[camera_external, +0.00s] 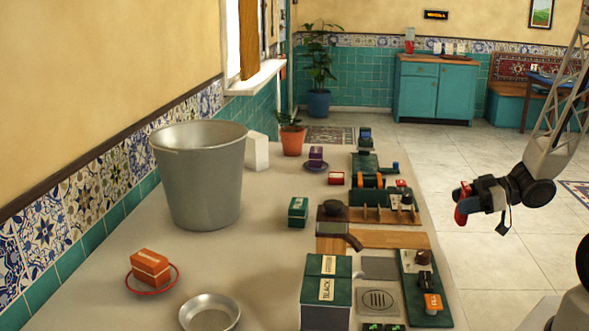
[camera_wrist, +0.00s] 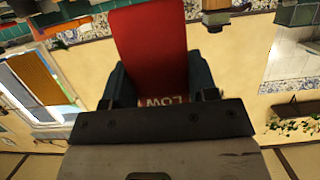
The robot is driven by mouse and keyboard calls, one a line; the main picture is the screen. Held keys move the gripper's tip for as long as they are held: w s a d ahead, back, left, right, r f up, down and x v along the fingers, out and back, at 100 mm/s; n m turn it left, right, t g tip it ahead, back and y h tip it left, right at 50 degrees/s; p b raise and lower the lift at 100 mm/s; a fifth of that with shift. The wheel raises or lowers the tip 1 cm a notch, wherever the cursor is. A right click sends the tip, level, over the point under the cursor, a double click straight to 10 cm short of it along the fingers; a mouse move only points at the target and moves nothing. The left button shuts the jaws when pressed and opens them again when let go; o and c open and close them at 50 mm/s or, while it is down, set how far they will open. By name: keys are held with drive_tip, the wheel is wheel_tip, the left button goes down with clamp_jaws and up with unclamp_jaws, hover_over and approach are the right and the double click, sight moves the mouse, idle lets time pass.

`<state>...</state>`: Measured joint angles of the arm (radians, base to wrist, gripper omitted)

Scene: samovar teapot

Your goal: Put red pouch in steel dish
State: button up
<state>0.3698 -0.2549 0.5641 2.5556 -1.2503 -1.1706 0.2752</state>
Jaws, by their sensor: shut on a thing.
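My gripper (camera_external: 464,203) is at the right in the external view, raised and out past the right edge of the counter. It is shut on the red pouch (camera_external: 461,215), which shows as a red patch at the fingertips. In the wrist view the red pouch (camera_wrist: 150,45) stands between the two dark fingers, with pale lettering at its lower end. The steel dish (camera_external: 210,313) is a shallow, round, empty metal dish at the front left of the counter, partly cut by the bottom edge. It is far to the left of my gripper.
A tall metal bucket (camera_external: 200,180) stands behind the dish. An orange box (camera_external: 150,266) sits on a red-rimmed saucer to its left. A large dark green box (camera_external: 327,290) stands to its right. Small boxes and devices crowd the counter's right side.

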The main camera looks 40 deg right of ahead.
drive_tip(key=shift+r, duration=0.15)
wheel_tip(320, 180, up, 14)
drive_tip(key=w+a+r+n+g+y, duration=0.3)
drive_tip(key=w+a+n+g, duration=0.15)
drive_tip(key=w+a, duration=0.75)
drive_tip(key=w+a+f+n+g+y, duration=0.1)
drive_tip(key=w+a+n+g, duration=0.2)
drive_tip(key=a, duration=1.4)
drive_tip(key=w+a+n+g, duration=0.1)
drive_tip(key=a+n+g, duration=0.3)
drive_tip(key=a, duration=1.2)
drive_tip(key=s+a+f+n+g+h, duration=0.1)
drive_tip(key=s+a+g, duration=0.15)
drive_tip(key=a, duration=0.55)
drive_tip(key=s+a+f+n+g, duration=0.1)
drive_tip(key=s+a+g, duration=0.15)
drive_tip(key=a, duration=0.55)
drive_tip(key=f, duration=0.5)
drive_tip(key=shift+s+d+f, duration=0.15)
drive_tip(key=shift+d, duration=0.1)
